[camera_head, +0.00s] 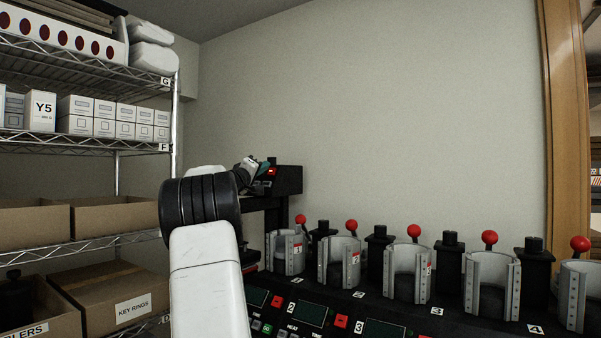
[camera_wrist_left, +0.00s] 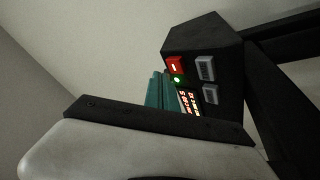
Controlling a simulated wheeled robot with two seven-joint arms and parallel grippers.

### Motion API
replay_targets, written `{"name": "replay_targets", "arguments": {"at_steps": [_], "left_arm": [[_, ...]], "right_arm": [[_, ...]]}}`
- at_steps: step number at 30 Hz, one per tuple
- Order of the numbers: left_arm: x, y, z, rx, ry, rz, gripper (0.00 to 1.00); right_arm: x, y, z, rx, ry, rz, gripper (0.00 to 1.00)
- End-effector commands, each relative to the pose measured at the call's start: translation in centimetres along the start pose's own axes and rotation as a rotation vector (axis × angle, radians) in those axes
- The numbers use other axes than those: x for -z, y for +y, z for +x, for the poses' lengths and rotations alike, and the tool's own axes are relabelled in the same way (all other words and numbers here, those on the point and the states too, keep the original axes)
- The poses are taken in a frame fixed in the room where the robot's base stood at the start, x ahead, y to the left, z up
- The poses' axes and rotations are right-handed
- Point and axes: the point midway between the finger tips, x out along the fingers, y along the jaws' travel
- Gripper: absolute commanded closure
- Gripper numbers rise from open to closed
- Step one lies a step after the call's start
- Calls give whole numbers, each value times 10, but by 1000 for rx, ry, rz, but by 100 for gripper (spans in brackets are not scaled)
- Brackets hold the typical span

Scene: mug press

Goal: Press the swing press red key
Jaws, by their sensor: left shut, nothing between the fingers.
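The swing press control box (camera_head: 288,180) is black and sits at the back, at the far end of the row of mug presses. Its red key (camera_head: 271,171) shows on its front face, close to my left gripper (camera_head: 262,165). The left arm reaches in from the lower left, and its teal fingertips are shut and empty. In the left wrist view, the control box (camera_wrist_left: 215,48) shows the red key (camera_wrist_left: 173,64) with a green light beneath it. The teal fingers (camera_wrist_left: 156,90) are just left of the keys; whether they touch is unclear. My right gripper is not in view.
Several mug presses with red ball levers (camera_head: 351,225) line the counter to the right. Wire shelves (camera_head: 90,143) with boxes stand on the left. Grey buttons (camera_wrist_left: 206,69) and a lit display (camera_wrist_left: 189,104) sit beside the red key.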

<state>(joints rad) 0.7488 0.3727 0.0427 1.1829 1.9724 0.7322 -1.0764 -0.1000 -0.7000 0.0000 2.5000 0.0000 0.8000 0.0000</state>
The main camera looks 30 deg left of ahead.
Motion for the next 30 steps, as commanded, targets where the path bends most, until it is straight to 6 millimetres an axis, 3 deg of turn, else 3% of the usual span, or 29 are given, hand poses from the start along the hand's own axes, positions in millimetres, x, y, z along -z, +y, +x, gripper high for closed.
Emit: {"name": "replay_targets", "arguments": {"at_steps": [30], "left_arm": [[-5, -4, 6, 0, 0, 0, 100]], "right_arm": [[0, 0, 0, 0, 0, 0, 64]]}}
